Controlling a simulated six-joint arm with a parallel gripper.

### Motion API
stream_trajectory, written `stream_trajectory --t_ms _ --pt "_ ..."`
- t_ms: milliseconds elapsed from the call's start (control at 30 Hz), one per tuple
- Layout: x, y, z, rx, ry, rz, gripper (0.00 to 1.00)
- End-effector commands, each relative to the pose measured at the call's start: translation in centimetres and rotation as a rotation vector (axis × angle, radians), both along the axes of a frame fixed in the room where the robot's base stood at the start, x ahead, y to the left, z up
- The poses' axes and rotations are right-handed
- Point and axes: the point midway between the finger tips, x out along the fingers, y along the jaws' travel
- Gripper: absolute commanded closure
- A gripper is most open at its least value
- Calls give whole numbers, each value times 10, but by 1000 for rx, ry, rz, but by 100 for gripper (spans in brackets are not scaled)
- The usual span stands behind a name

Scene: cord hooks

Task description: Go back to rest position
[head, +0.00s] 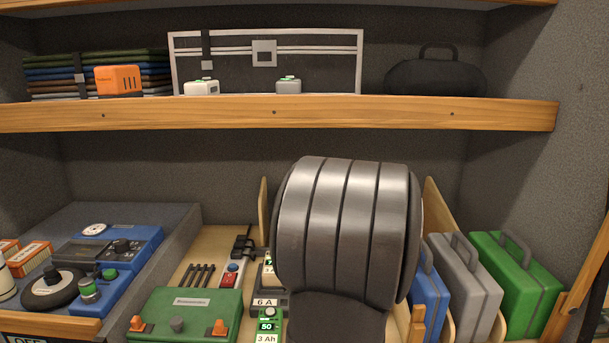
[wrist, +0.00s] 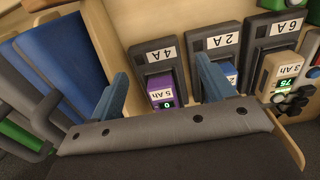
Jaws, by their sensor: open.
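My gripper (wrist: 162,72) shows in the wrist view as two blue fingers standing wide apart, with nothing held between them. Beyond the gap, a purple 5 Ah battery (wrist: 161,98) sits in the charger marked 4A (wrist: 158,60). A beige 3 Ah battery (wrist: 281,75) is at the charger marked 6A (wrist: 283,38). In the head view, my grey arm hides the fingers and most of the chargers.
Blue, grey (head: 466,285) and green (head: 515,280) cases stand at the right. A green box (head: 185,315) and a green 3 Ah battery (head: 269,325) are at the front. A wooden shelf (head: 350,113) with several items spans above my arm.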

Motion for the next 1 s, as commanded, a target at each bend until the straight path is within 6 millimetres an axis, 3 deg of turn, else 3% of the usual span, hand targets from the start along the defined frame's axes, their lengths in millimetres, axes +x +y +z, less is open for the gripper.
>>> stream_trajectory --t_ms 700,1000 --pt "-121 28 -28 0 -1 -1 26" --pt "-92 70 -59 1 4 6 26"
